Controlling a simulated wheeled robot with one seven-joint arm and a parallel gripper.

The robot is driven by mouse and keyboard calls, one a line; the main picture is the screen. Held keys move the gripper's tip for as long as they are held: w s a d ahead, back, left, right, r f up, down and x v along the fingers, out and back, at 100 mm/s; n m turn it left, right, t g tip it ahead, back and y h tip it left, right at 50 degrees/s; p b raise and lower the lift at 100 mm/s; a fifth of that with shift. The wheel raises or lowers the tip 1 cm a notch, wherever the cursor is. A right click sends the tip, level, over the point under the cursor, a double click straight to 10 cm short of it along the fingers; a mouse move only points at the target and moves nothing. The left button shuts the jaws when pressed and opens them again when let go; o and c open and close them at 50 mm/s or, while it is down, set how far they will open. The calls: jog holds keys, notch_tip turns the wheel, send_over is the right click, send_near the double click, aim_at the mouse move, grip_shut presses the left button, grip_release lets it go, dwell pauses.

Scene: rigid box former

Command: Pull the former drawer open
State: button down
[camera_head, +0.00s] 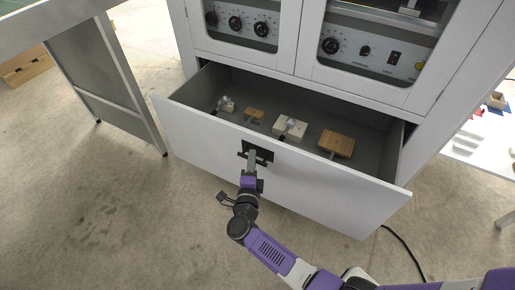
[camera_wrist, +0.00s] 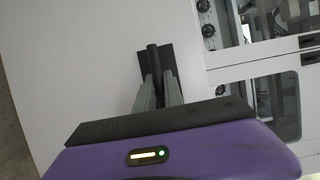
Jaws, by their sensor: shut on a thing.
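The former drawer (camera_head: 315,192) is a wide white drawer at the bottom of the cabinet, and it stands well open. Its black handle (camera_head: 262,152) is at the middle of the front. My gripper (camera_head: 251,158) is shut on this handle. In the wrist view the two grey fingers of my gripper (camera_wrist: 159,90) close around the dark handle bar (camera_wrist: 152,58), in front of its black plate. Inside the drawer lie several small blocks, some cream and some wooden, such as a wooden block (camera_head: 337,144) at the right.
The white cabinet (camera_head: 285,35) with dials behind windows rises above the drawer. A table (camera_head: 40,25) with a grey side panel stands at the left. A white shelf (camera_head: 485,145) with small parts is at the right. A black cable (camera_head: 405,248) lies on the floor, which is clear at the front left.

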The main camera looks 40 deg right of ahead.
jog(key=shift+s+a+p, duration=0.15)
jog(key=shift+s+a, duration=0.2)
jog(key=shift+a, duration=0.6)
jog(key=shift+s+a+p, duration=0.15)
jog(key=shift+s+a, duration=0.2)
jog(key=shift+a, duration=0.55)
jog(key=shift+s+a+p, duration=0.15)
jog(key=shift+s+a, duration=0.2)
jog(key=shift+a, duration=0.6)
jog(key=c, duration=1.5)
grip_release()
jog(key=shift+o, duration=0.2)
jog(key=p+v, duration=0.1)
jog(key=v, duration=0.6)
jog(key=shift+s+a, duration=0.25)
